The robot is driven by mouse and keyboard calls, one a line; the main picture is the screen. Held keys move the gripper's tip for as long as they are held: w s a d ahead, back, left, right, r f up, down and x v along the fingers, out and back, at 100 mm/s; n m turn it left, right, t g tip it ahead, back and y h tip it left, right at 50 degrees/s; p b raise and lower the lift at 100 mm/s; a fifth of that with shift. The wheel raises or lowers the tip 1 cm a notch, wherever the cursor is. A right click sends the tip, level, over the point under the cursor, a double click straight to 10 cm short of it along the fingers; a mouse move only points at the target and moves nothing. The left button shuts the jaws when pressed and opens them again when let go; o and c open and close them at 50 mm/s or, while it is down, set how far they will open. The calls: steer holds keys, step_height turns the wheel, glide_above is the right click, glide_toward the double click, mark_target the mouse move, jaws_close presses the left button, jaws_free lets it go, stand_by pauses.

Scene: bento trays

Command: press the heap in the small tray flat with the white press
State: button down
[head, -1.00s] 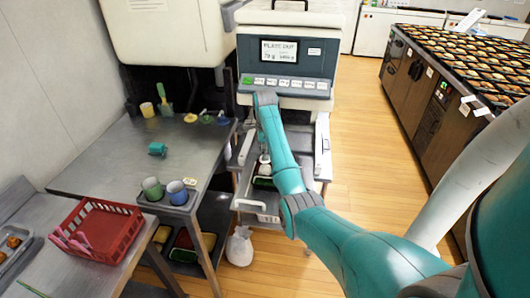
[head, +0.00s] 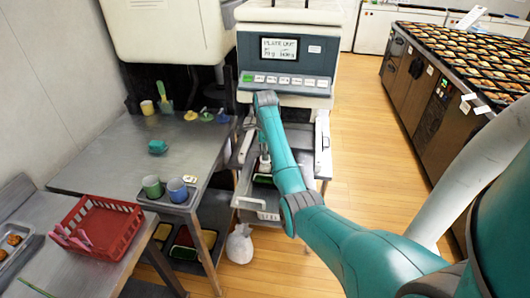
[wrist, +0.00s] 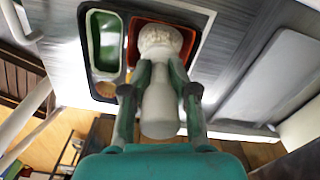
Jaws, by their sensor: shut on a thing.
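My gripper (wrist: 160,76) is shut on the white press (wrist: 159,112), with one finger on each side of it. I cannot tell whether the press touches anything in the tray. In the head view the white press (head: 264,164) shows below my wrist, in front of the machine.
A green dish (wrist: 95,40) sits left of the orange-red tray, in the same dark holder. The machine (head: 288,60) with a display stands behind. A side table (head: 120,165) with cups and a red basket (head: 97,228) are at left.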

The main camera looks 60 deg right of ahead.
steer(key=shift+f, duration=1.9)
stand_by(4.7)
